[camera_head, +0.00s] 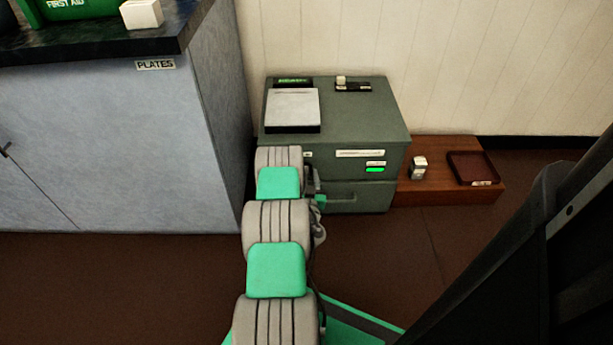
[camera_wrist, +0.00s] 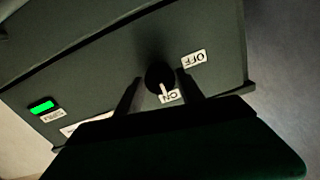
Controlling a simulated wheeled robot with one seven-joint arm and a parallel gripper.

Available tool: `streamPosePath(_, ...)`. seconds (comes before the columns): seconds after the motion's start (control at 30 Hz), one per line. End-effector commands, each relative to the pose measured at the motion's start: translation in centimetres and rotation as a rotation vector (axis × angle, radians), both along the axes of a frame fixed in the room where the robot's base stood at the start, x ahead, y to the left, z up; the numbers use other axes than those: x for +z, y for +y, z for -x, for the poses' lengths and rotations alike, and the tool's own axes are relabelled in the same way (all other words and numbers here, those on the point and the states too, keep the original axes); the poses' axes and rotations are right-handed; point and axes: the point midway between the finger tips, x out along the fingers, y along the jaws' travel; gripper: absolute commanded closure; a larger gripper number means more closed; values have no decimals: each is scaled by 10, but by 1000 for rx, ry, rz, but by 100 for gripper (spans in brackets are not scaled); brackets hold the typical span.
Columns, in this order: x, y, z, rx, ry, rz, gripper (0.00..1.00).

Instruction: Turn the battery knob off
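The battery knob (camera_wrist: 160,74) is a round black knob with a white pointer on the grey-green cabinet front (camera_wrist: 105,75). Its pointer is directed at the ON label (camera_wrist: 169,97); the OFF label (camera_wrist: 194,58) sits to its upper right in the wrist view. My gripper (camera_wrist: 158,78) is open, with one dark finger on each side of the knob and small gaps visible. Whether its fingertips reach past the knob's face is unclear. A green light (camera_wrist: 41,107) glows on the front. In the head view the cabinet (camera_head: 345,195) stands by the wall, and my arm hides the knob.
A blue-grey counter (camera_head: 110,140) stands at the left. A low wooden platform (camera_head: 440,190) with a small white-topped item (camera_head: 419,164) and a dark red tray (camera_head: 458,168) is right of the cabinet. A book-like item (camera_head: 292,108) lies on the cabinet. Floor at front right is clear.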

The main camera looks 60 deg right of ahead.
Motion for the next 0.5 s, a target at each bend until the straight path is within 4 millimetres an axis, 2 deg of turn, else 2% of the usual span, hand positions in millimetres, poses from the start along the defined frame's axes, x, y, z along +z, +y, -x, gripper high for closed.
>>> streamPosePath(0.07,0,0,0,0,0,0,62)
streamPosePath(0.5,0,0,0,0,0,0,98)
